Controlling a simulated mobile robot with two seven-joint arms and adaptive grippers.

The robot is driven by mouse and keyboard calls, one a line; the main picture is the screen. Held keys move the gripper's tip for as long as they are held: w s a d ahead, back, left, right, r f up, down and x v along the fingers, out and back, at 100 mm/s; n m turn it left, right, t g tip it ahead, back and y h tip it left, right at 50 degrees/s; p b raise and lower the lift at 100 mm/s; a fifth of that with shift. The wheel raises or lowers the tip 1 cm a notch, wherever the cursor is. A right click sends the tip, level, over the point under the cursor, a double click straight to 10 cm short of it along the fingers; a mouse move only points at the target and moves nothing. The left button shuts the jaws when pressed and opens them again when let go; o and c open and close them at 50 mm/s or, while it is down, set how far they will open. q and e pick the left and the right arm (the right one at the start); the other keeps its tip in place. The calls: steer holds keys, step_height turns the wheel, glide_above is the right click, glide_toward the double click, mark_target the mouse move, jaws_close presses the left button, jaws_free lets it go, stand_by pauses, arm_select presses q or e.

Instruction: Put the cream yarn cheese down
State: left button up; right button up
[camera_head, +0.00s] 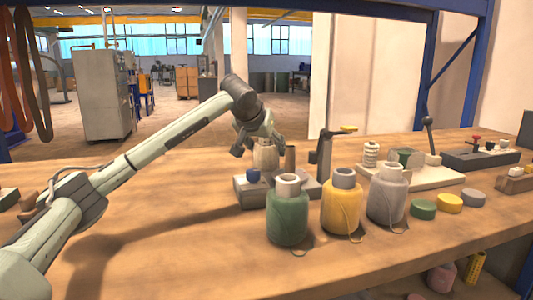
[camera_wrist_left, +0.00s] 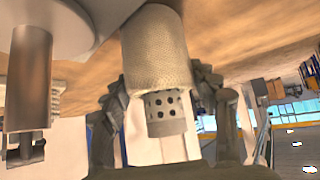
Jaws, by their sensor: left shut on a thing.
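The cream yarn cheese (camera_head: 266,158) is held in my left gripper (camera_head: 258,146), at the rear of a grey block-like base (camera_head: 252,197). In the left wrist view the cheese (camera_wrist_left: 157,48) fills the middle, with its perforated tube end (camera_wrist_left: 166,110) between the two fingers of the gripper (camera_wrist_left: 168,122). The gripper is shut on it. I cannot tell whether the cheese touches the base, since its lower end is hidden. My right gripper is not in view.
Green (camera_head: 287,215), yellow (camera_head: 342,205) and grey (camera_head: 387,197) yarn cheeses stand in front and right. A brown post (camera_head: 290,157) and a dark upright (camera_head: 325,160) stand close right of the held cheese. The left front of the table (camera_head: 170,255) is clear.

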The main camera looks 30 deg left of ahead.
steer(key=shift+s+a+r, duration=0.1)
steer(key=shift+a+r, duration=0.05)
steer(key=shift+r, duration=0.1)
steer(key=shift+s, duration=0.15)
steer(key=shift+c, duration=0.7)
arm_select(q)
steer(key=s+a+r, duration=0.1)
steer(key=s+r, duration=0.9)
steer(key=s, duration=0.1)
steer(key=shift+s+a, duration=0.15)
steer(key=shift+s, duration=0.25)
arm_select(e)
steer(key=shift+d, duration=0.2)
